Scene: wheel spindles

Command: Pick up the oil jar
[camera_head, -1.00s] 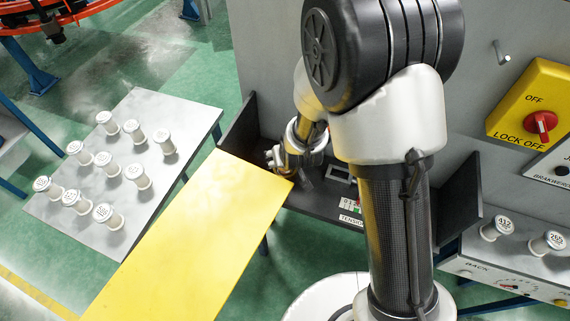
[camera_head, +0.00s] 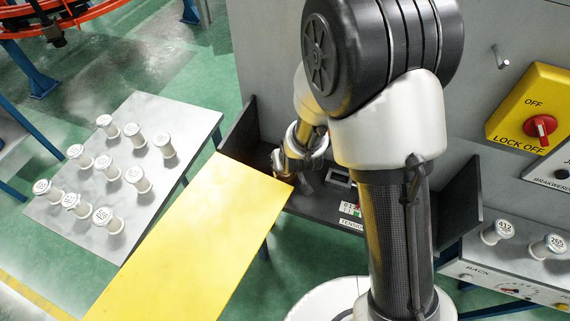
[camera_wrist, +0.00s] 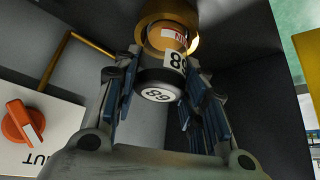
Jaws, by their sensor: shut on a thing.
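The oil jar (camera_wrist: 163,75) shows in the wrist view, with amber contents, a red-and-white label, and a dark cap numbered at its near end. My gripper (camera_wrist: 165,62) is shut on the jar, with a finger on either side. The jar's far end meets a brass ring (camera_wrist: 168,14); I cannot tell whether it is seated in it.
The yellow panel (camera_head: 195,235) slopes close beside my gripper. Dark side walls (camera_head: 238,135) bound the recess. A white plate with an orange knob (camera_wrist: 24,122) is at left in the wrist view. Several white spools stand on the grey table (camera_head: 165,108) at left.

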